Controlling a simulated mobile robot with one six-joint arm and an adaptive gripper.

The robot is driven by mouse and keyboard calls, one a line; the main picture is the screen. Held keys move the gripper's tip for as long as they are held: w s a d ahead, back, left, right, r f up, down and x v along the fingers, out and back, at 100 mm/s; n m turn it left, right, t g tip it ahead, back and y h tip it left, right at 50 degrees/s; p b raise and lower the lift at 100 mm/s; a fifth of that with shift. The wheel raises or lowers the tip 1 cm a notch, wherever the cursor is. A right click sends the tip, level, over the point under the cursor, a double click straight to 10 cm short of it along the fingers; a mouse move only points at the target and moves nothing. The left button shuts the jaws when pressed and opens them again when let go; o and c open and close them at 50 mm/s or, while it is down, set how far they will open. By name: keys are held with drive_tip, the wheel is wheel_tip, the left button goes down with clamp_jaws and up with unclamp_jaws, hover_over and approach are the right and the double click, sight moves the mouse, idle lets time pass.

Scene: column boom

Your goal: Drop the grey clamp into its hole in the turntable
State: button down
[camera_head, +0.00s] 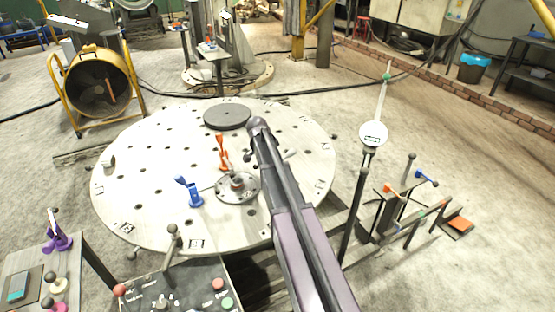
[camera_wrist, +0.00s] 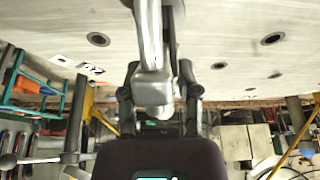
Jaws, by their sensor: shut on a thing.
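The grey clamp (camera_wrist: 153,85) is between the fingers of my gripper (camera_wrist: 160,74) in the wrist view, and the fingers are shut on it. Its shaft runs up out of the top of that view, so its far end is hidden. The turntable (camera_head: 150,215) is a pale round plate with many dark holes. Its surface and several holes also show in the wrist view (camera_wrist: 235,20). In the head view my arm reaches over the turntable's right part and hides most of the gripper and the clamp. I cannot tell which hole is the clamp's.
On the turntable stand a blue clamp (camera_head: 193,192), an orange clamp (camera_head: 222,152), a round hub (camera_head: 238,188) and a dark disc (camera_head: 228,116). A control panel (camera_head: 180,290) stands in front. A stand with levers (camera_head: 390,205) is at right. The turntable's left part is mostly clear.

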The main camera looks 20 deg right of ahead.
drive_tip(key=c, duration=0.6)
unclamp_jaws()
drive_tip(key=shift+r, duration=0.1)
drive_tip(key=shift+r, duration=0.15)
drive_tip(key=shift+r+p, duration=3.6)
drive_tip(key=shift+p, duration=0.15)
drive_tip(key=o, duration=0.6)
drive_tip(key=shift+c, duration=0.2)
